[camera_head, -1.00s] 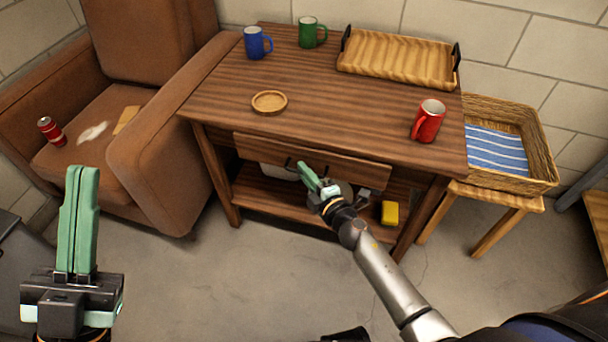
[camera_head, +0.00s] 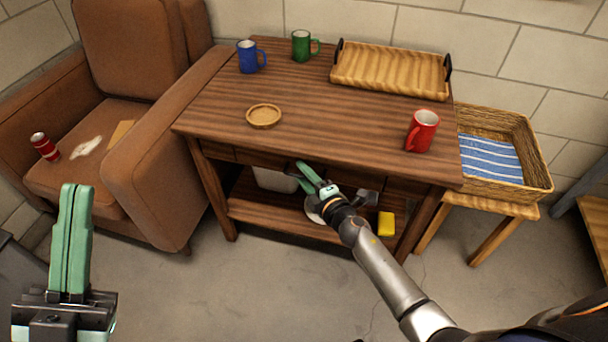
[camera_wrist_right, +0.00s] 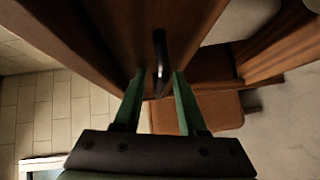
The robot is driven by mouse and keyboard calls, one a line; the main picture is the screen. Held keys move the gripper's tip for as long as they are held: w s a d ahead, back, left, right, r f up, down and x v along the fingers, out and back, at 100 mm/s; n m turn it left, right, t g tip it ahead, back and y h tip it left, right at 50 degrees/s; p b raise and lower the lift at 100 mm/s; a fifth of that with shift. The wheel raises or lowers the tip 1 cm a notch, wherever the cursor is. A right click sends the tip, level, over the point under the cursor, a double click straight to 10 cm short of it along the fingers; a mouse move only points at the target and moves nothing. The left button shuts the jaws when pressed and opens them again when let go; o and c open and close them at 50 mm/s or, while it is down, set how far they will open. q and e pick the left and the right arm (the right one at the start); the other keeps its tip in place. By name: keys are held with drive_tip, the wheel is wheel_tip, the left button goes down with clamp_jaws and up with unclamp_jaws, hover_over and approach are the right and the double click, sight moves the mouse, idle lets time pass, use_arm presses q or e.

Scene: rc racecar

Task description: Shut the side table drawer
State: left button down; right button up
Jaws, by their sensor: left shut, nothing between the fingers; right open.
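The wooden side table (camera_head: 330,118) stands against the wall. Its drawer front (camera_head: 264,159) sits under the tabletop and looks flush or nearly flush with the frame; my arm hides part of it. My right gripper (camera_head: 306,172) is at the drawer front, open. In the right wrist view, the dark curved handle (camera_wrist_right: 160,62) stands out from the drawer wood (camera_wrist_right: 108,35), and the two green fingers are on either side of it, apart from each other. My left gripper (camera_head: 76,188) is shut and empty, at the lower left, away from the table.
On the tabletop are a blue mug (camera_head: 248,58), green mug (camera_head: 301,46), round coaster (camera_head: 263,117), wooden tray (camera_head: 388,70) and red mug (camera_head: 422,132). A yellow block (camera_head: 386,223) is on the lower shelf. An armchair (camera_head: 160,150) stands left, a wicker basket (camera_head: 505,195) right.

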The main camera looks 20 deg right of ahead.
drive_tip(key=shift+s+d+r, duration=0.1)
drive_tip(key=shift+s, duration=0.35)
drive_tip(key=p+v, duration=0.1)
drive_tip(key=v, duration=0.3)
drive_tip(key=shift+s, duration=0.2)
use_arm(q)
drive_tip(key=shift+w+a+f+n+y+p, duration=0.1)
drive_tip(key=shift+w+f+n+y+p, duration=0.1)
drive_tip(key=shift+w+f+n+y, duration=0.3)
drive_tip(key=shift+w+a+f+n+y+p, duration=0.1)
drive_tip(key=shift+w+f+n+y+p, duration=0.1)
drive_tip(key=shift+w+n+y, duration=0.5)
drive_tip(key=shift+w+a+f+n+y+p, duration=0.15)
drive_tip(key=shift+w+f+n+y, duration=0.15)
drive_tip(key=shift+y, duration=0.5)
use_arm(e)
drive_tip(key=v, duration=0.7)
drive_tip(key=shift+d, duration=0.1)
